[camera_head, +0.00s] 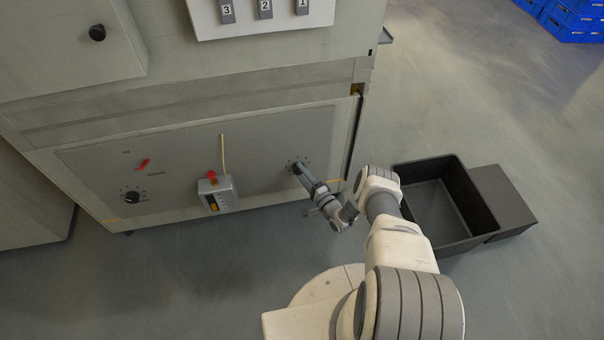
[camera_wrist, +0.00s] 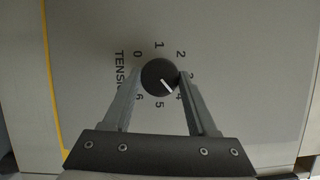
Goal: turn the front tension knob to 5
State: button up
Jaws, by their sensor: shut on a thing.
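In the wrist view, a round dark knob (camera_wrist: 155,72) sits on a grey panel with a dial numbered 0 to 6 around it. Its white pointer line points at the 4. A label beside it reads "TENSI", the rest hidden by a finger. My gripper (camera_wrist: 160,76) is shut on the knob, one finger on each side. In the head view, my gripper (camera_head: 300,171) reaches the right end of the grey lower panel (camera_head: 262,146), where it mostly covers the knob.
On the same panel are another black knob (camera_head: 132,197), a red switch (camera_head: 143,164) and a small box with a red button (camera_head: 218,194). A black open bin (camera_head: 480,220) stands on the floor to the right of my arm. Blue crates (camera_head: 570,18) are at the far right.

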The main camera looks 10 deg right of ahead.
jog(key=shift+r, duration=0.1)
jog(key=o, duration=1.4)
notch_tip(320, 180, up, 4)
jog(key=p, duration=0.2)
jog(key=shift+w+p, duration=0.1)
jog(key=shift+p, duration=0.2)
jog(key=shift+s+d+r+p, duration=0.65)
jog(key=shift+s+d+r, duration=0.45)
jog(key=shift+d, duration=0.55)
jog(key=shift+s+d+r+p, duration=0.6)
jog(key=shift+s+d+r, duration=0.5)
jog(key=shift+d, duration=0.6)
jog(key=shift+s+d+r+p, duration=0.65)
jog(key=shift+s+d+r, duration=0.45)
jog(key=shift+d, duration=0.55)
jog(key=shift+w+r, duration=0.15)
jog(key=shift+c, duration=0.2)
